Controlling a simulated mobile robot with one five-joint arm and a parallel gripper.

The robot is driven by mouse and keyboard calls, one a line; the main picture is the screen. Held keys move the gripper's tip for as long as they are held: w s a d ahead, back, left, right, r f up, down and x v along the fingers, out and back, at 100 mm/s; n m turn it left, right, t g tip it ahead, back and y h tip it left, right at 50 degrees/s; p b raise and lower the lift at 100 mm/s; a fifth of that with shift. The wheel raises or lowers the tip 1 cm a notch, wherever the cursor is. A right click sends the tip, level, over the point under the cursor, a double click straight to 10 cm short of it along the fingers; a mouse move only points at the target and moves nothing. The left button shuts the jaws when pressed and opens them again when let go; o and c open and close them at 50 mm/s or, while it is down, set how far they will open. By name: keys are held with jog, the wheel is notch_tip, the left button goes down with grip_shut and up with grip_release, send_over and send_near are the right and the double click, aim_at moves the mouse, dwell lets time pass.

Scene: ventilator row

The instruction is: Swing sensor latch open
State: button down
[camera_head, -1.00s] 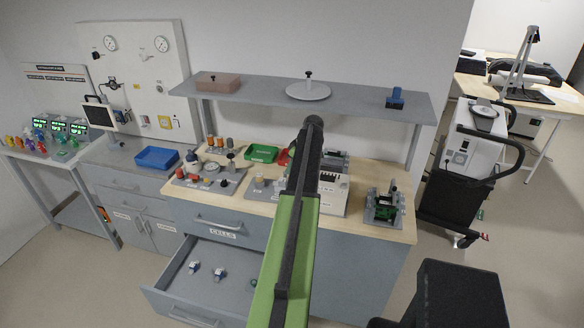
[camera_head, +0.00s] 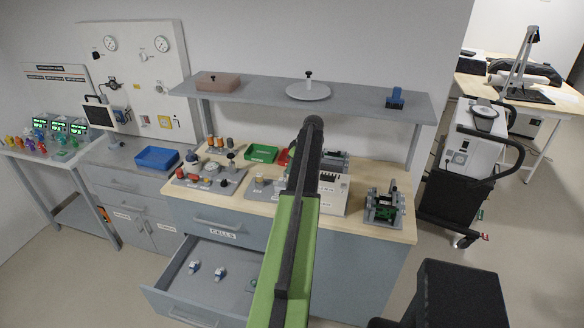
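I cannot pick out the sensor latch for certain at this size. A small grey fixture (camera_head: 384,208) with dark and green parts stands at the right end of the wooden bench top. A white and grey unit (camera_head: 333,192) stands left of it, partly hidden behind my arm. My green and black arm reaches forward over the bench from the bottom of the picture. My gripper is not visible; the arm's dark upper end covers that area.
A lower drawer (camera_head: 190,299) stands open at the front, with small parts inside. A green tray (camera_head: 261,153), a blue tray (camera_head: 157,158) and several instruments occupy the worktops. A grey shelf (camera_head: 358,98) hangs above. A dark cart (camera_head: 450,205) stands at right, with floor between.

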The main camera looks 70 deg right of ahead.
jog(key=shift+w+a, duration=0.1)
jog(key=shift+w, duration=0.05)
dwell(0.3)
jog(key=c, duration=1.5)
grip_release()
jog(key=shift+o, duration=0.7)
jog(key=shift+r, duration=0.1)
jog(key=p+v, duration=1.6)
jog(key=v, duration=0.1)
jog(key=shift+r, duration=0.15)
